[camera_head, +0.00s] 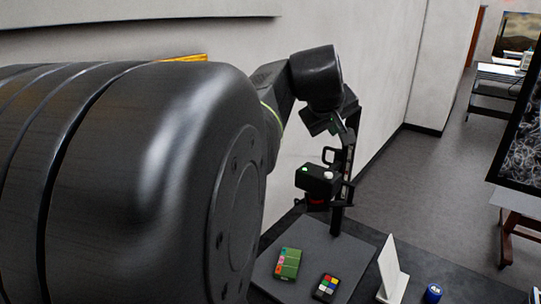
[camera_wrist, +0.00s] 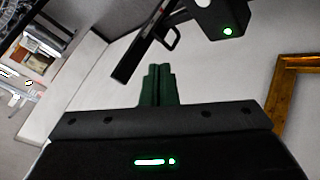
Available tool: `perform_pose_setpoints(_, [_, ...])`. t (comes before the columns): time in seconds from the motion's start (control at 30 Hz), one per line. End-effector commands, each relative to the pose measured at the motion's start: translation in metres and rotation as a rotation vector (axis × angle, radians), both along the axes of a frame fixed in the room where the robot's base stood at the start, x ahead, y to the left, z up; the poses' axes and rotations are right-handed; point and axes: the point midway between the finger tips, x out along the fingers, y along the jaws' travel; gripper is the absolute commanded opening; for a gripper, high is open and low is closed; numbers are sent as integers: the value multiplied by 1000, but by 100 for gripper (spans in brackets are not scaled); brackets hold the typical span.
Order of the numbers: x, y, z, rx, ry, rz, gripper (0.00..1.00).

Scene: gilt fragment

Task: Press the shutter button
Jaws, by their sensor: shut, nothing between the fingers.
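A small black camera (camera_head: 316,181) is mounted on a dark upright stand (camera_head: 338,215) above the table. Its top carries a green light (camera_head: 306,167) and a round white button (camera_head: 329,175), which looks like the shutter button. My gripper (camera_head: 344,131) is above the camera, apart from it, and partly hidden by its own wrist. In the wrist view the green fingers (camera_wrist: 158,84) are together with nothing between them. The black camera body (camera_wrist: 230,16) with its green light (camera_wrist: 228,31) is cut by the top edge there, and the white button is not visible.
A black bracket (camera_wrist: 150,48) lies ahead of the fingers in the wrist view, with a gold frame (camera_wrist: 297,66) at right. Below the camera, the grey mat (camera_head: 318,246) holds a green box (camera_head: 288,263) and colour chart (camera_head: 326,287). A white card (camera_head: 393,270) and blue cylinder (camera_head: 433,293) stand nearby.

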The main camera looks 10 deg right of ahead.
Motion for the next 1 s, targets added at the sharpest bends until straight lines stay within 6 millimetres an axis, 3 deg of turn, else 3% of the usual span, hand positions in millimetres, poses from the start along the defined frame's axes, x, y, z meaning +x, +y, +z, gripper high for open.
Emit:
perform_pose_setpoints(0.27, [0,0,-15,1,2,-1,0])
perform_pose_setpoints(0.73, [0,0,-79,1,2,-1,0])
perform_pose_setpoints(1.0, [0,0,-89,0,0,0,0])
